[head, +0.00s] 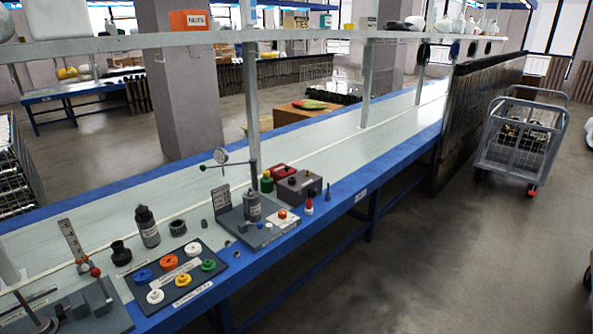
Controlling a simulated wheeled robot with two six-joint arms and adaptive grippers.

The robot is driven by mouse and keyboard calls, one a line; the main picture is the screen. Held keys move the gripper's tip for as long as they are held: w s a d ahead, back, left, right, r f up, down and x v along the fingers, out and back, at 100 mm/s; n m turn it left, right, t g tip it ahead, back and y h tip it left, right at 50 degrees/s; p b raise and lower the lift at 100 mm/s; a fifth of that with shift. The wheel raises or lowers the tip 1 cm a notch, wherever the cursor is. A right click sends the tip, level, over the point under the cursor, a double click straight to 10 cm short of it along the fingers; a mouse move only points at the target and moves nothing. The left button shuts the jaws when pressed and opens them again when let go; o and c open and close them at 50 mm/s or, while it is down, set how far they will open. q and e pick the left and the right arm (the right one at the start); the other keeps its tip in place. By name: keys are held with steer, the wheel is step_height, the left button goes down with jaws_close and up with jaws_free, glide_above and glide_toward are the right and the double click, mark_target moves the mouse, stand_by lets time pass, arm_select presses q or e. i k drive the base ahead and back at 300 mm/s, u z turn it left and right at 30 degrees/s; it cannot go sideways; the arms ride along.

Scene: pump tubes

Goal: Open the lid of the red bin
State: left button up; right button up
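No red bin can be clearly made out in the head view. A small red object (283,171) sits on the workbench (330,160), behind a dark grey box (299,190). It is too small to tell whether it is a bin or has a lid. An orange box (188,20) labelled NUTS stands on the shelf above. Neither of my grippers is in view.
A dark tray (172,272) with coloured caps, dark bottles (147,226) and a gauge stand (222,157) occupy the bench's near part. Shelf posts rise from the bench. A wheeled cage cart (520,140) stands at right. The floor (430,260) between is clear.

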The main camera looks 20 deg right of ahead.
mark_target(282, 169)
steer(key=z, duration=0.7)
steer(key=i, duration=0.75)
steer(key=z, duration=1.05)
steer(key=i, duration=2.05)
steer(key=u, duration=1.35)
steer(key=i, duration=0.75)
steer(key=u, duration=0.65)
